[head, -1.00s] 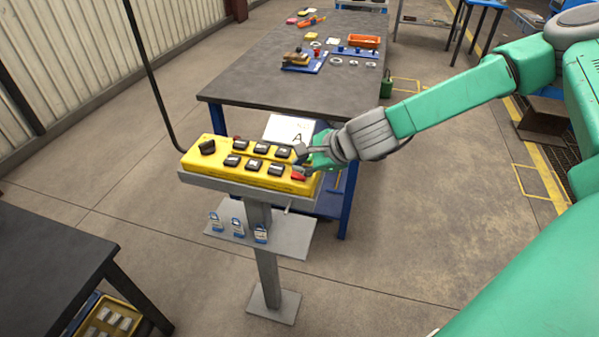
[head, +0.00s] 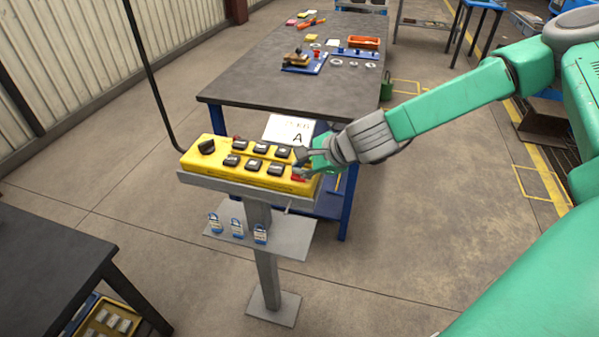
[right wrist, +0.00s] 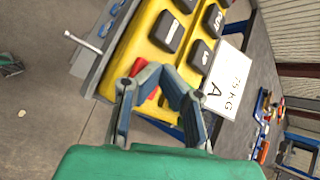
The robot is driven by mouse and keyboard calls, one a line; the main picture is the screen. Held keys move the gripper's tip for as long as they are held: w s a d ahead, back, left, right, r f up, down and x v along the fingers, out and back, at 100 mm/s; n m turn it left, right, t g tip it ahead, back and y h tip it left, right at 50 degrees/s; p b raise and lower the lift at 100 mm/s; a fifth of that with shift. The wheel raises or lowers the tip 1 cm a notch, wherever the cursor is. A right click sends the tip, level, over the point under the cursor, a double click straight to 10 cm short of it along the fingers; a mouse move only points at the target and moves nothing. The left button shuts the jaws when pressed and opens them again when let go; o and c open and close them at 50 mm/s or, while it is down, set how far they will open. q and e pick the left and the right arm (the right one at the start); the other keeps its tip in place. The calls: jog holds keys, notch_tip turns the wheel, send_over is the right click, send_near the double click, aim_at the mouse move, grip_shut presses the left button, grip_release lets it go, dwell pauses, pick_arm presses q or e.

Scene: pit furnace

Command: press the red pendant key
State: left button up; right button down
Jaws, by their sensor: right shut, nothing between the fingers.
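The yellow pendant (head: 221,167) lies in a grey tray on a post and carries several black keys and a red key (head: 298,177) at its right end. In the right wrist view the red key (right wrist: 143,84) shows partly between and behind the fingers. My right gripper (head: 301,165) is shut and empty, with its tips at the red key. It also shows in the right wrist view (right wrist: 158,72). Whether the tips touch the key or hover just over it I cannot tell. My left gripper is out of view.
A shelf (head: 285,238) on the post holds several blue-and-white padlocks. A white card marked A (head: 288,129) stands behind the pendant. A workbench (head: 270,75) with parts is beyond it, and a dark table (head: 45,270) is at the lower left. A black cable (head: 148,75) rises from the pendant.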

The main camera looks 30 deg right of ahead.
jog(key=shift+r+p, duration=0.8)
jog(key=shift+r, duration=0.05)
jog(key=shift+r, duration=0.1)
notch_tip(320, 180, up, 5)
jog(key=p, duration=0.4)
jog(key=shift+p, duration=0.35)
